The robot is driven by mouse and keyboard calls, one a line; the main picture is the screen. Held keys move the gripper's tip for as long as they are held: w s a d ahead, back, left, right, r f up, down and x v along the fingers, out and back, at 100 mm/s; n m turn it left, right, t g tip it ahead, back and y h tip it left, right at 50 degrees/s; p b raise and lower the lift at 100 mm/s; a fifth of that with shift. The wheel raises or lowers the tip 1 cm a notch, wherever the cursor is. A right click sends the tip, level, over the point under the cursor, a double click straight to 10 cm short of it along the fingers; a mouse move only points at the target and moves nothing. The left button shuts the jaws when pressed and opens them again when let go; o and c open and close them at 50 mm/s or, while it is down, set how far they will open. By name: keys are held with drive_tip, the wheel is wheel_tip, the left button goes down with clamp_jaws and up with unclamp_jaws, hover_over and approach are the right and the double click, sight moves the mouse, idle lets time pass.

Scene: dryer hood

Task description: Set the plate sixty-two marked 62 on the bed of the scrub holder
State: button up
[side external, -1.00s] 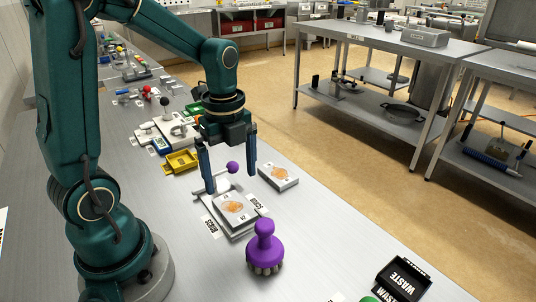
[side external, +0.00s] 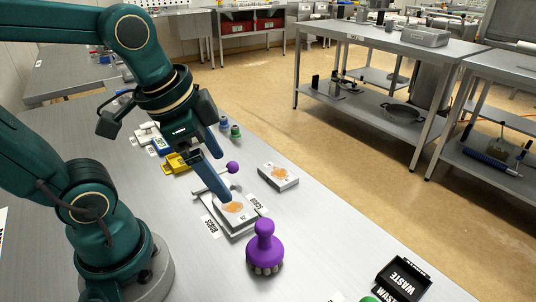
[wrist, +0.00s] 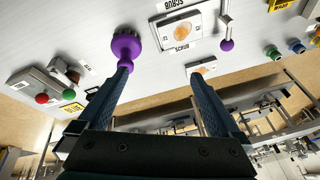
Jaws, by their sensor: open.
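The scrub holder (side external: 215,190) stands on the bench, with a "SCRUB" label on either side and a purple ball knob (side external: 233,167) on its bar. A pale plate (side external: 237,208) with an orange patch lies on its bed; the wrist view shows it too (wrist: 181,32). A second similar plate (side external: 278,177) lies behind and right of the holder. The plates' marks are too small to read surely, so I cannot tell which is 62. My gripper (side external: 226,176) is open, empty and tilted above the holder; one finger partly hides the plate there.
A purple scrub brush (side external: 265,250) stands upright in front of the holder. A black waste bin (side external: 402,278) is at the front right. A yellow tray (side external: 177,163) and small coloured items lie behind.

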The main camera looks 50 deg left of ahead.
drive_tip(key=n, duration=0.1)
drive_tip(key=s+d+n+t, duration=0.1)
drive_tip(key=n, duration=0.2)
drive_tip(key=shift+s+d+f+n, duration=0.1)
drive_tip(key=shift+s+d+n, duration=0.1)
drive_tip(key=shift+s+n, duration=0.1)
